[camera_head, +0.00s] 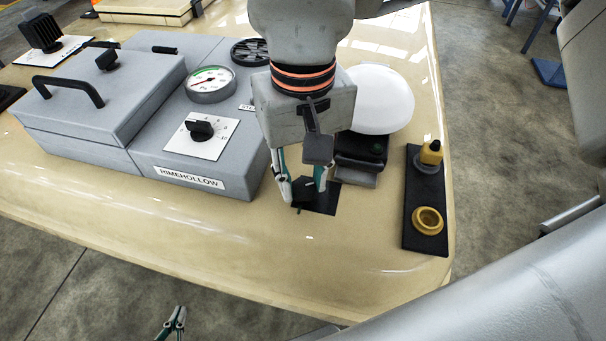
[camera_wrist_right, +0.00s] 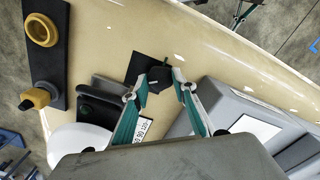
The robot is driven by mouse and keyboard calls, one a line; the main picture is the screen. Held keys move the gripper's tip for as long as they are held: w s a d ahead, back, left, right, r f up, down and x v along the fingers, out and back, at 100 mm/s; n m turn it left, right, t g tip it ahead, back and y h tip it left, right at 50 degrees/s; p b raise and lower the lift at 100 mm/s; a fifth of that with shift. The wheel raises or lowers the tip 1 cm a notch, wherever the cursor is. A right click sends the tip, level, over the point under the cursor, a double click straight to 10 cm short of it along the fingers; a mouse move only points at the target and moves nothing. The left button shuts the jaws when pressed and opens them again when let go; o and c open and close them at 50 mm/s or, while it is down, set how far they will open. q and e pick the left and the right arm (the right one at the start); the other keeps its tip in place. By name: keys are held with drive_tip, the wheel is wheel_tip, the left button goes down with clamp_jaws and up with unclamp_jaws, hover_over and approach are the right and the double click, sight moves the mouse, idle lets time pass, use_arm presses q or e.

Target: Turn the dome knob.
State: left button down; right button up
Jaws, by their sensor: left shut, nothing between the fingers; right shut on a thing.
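A small black knob (camera_head: 303,192) sits on a dark square plate (camera_head: 323,204) at the front of the tan trolley top, in front of a white dome (camera_head: 378,100). In the right wrist view the knob (camera_wrist_right: 158,82) lies between the fingertips of my right gripper (camera_wrist_right: 157,88). My right gripper (camera_head: 304,190) points down and is shut on the knob, one finger on each side. The fingers partly cover it in the head view. My left gripper (camera_head: 178,314) is shut and empty, low in front of the trolley, apart from everything.
A grey console (camera_head: 195,181) with a gauge (camera_head: 210,84) and a dial knob (camera_head: 201,130) stands left of my right gripper. A black box (camera_head: 361,149) is close behind the knob. A dark strip (camera_head: 425,200) with yellow fittings lies to the right. The trolley's front surface is clear.

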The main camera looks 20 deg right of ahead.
sight(303, 186)
drive_tip(key=o, duration=1.1)
wheel_tip(303, 186, up, 12)
drive_tip(key=shift+r, duration=0.1)
